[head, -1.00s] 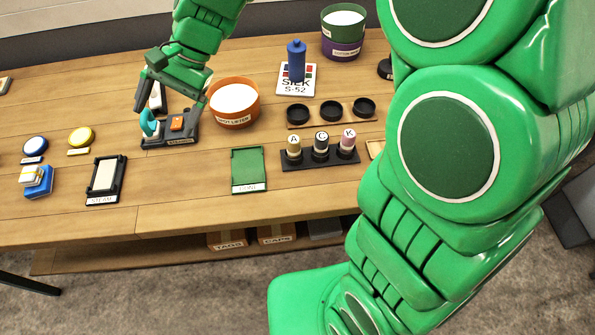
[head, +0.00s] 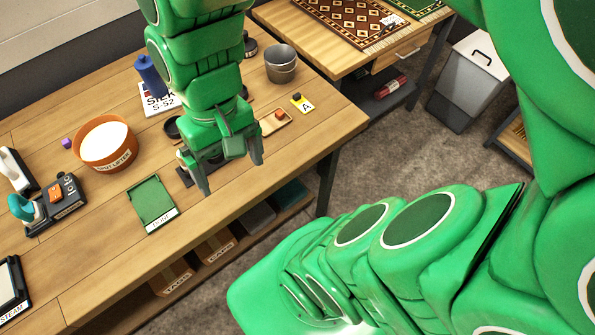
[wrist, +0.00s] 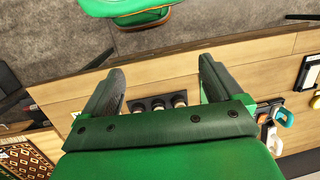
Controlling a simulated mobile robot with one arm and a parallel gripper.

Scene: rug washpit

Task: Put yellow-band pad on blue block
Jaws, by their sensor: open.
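I see neither the yellow-band pad nor the blue block in the views of now; the left part of the bench is cut off in the head view. My gripper (head: 230,172) is open and empty, over the bench near its front edge. It hangs in front of the black stamp rack and hides most of it. In the wrist view my gripper (wrist: 158,85) has its two fingers wide apart. The rack with three stamps (wrist: 160,103) shows in the gap between them, with nothing held.
A green tray (head: 152,203) and an orange bowl (head: 105,143) stand left of my gripper. A teal-handled tool (head: 24,208) is farther left.

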